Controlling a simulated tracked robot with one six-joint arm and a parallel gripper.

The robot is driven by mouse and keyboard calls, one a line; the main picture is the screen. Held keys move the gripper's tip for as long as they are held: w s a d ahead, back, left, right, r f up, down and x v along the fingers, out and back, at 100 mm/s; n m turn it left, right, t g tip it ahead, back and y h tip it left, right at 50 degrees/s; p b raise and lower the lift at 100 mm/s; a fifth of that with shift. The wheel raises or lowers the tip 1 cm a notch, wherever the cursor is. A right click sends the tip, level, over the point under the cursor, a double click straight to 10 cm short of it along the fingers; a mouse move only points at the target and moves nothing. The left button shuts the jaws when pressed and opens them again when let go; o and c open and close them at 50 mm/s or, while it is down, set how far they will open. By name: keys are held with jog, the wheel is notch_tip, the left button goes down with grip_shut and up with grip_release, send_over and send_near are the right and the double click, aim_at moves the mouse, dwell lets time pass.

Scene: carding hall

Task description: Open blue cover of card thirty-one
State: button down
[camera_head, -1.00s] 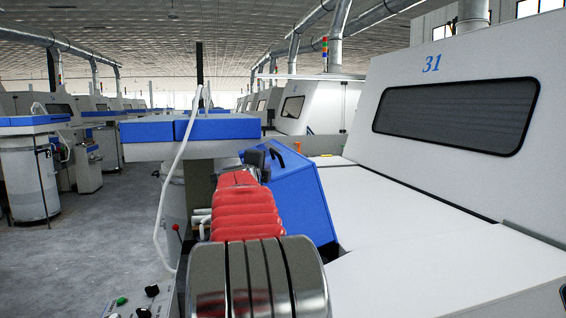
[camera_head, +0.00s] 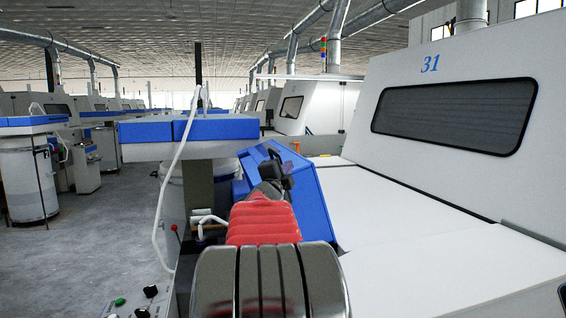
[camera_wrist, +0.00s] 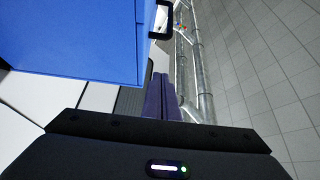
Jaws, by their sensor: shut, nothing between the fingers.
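The blue cover (camera_head: 312,205) is on the left end of the white machine marked 31, with its face sloping. It fills the upper left of the wrist view (camera_wrist: 75,40). The cover's black handle (camera_wrist: 167,22) shows at its edge in the wrist view; in the head view it is hard to separate from my dark gripper (camera_head: 276,160). My gripper is at the cover's upper left part in the head view. In the wrist view its fingers (camera_wrist: 161,80) are together and empty, with the handle beyond their tips and a visible gap between.
The white body of card 31 (camera_head: 430,220) spreads to the right, with a dark window (camera_head: 455,115). A blue-topped unit (camera_head: 190,130) with a pale hose (camera_head: 168,185) stands left of my arm. A control box with knobs (camera_head: 145,297) is at lower left. Grey floor (camera_head: 80,245) is open further left.

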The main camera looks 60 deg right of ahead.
jog(key=shift+d, duration=0.1)
jog(key=x, duration=0.7)
jog(key=shift+d, duration=0.4)
jog(key=shift+x, duration=1.1)
jog(key=shift+w+a+f, duration=0.3)
jog(key=shift+w+a, duration=0.2)
jog(key=shift+w, duration=0.35)
jog(key=shift+w+a+f, duration=0.3)
jog(key=shift+w+a, duration=0.25)
jog(key=shift+w, duration=0.3)
